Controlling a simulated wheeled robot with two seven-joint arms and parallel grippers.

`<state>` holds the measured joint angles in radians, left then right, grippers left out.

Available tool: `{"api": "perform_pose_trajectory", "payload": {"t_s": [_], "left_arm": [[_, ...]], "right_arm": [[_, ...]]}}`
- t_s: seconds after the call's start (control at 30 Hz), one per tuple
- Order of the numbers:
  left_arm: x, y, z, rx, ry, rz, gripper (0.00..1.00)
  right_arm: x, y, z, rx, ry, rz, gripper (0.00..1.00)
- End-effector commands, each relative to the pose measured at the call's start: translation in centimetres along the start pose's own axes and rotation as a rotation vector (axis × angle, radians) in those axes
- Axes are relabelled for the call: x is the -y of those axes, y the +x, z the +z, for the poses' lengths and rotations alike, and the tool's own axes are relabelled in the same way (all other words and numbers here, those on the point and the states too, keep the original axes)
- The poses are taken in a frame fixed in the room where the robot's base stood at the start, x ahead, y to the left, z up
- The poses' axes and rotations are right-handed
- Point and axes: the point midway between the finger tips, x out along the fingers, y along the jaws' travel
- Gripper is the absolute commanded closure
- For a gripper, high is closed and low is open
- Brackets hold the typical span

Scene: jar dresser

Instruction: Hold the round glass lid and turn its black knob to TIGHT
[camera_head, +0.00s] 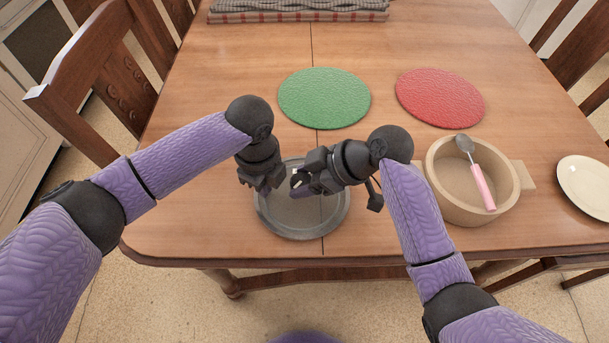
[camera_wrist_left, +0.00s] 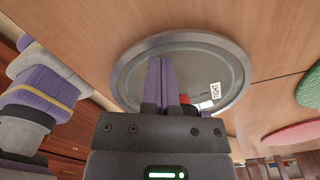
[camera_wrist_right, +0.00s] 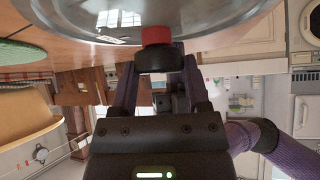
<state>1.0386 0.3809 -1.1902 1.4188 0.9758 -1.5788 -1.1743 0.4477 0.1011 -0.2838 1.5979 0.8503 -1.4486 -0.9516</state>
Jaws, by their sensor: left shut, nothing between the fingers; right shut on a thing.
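The round glass lid (camera_head: 320,222) with a grey rim lies on the table near its front edge; it also shows in the left wrist view (camera_wrist_left: 150,50). A white TIGHT label (camera_wrist_left: 215,90) sits on the lid beside a red piece (camera_wrist_left: 185,99). In the right wrist view the black knob (camera_wrist_right: 157,61) under a red band (camera_wrist_right: 156,36) is between the fingers of my right gripper (camera_wrist_right: 157,75), which is shut on it. My left gripper (camera_head: 262,188) is shut and empty over the lid's left part; I cannot tell whether its fingertips (camera_wrist_left: 160,65) touch the glass.
A round wooden pot (camera_head: 440,195) holding a pink-handled spoon (camera_head: 480,180) stands right of the lid. A white plate (camera_head: 588,185) is farther right. Green (camera_head: 325,98) and red (camera_head: 440,98) mats lie behind. Folded cloth (camera_head: 298,10) is at the back. Table is clear to the left.

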Motion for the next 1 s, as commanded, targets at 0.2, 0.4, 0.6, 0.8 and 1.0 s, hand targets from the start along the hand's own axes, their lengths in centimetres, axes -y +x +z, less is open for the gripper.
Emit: {"api": "perform_pose_trajectory", "payload": {"t_s": [0.2, 0.4, 0.6, 0.8, 1.0], "left_arm": [[-0.21, 0.36, -0.06, -0.001, 0.001, 0.009, 1.0], [-0.21, 0.36, -0.06, -0.001, 0.001, 0.009, 1.0], [-0.2, 0.36, -0.06, -0.001, 0.001, 0.008, 1.0], [-0.2, 0.36, -0.06, -0.001, 0.0, 0.008, 1.0], [-0.19, 0.35, -0.06, -0.001, 0.001, 0.008, 1.0]], "right_arm": [[0.09, 0.1, 0.11, 0.002, 0.03, 0.026, 0.99], [0.2, 0.12, 0.19, 0.005, 0.114, 0.11, 0.99], [0.34, 0.17, 0.13, 0.004, 0.234, 0.231, 0.99], [0.41, 0.21, 0.1, 0.005, 0.353, 0.349, 0.99], [0.48, 0.27, 0.06, 0.005, 0.453, 0.448, 0.99]]}}
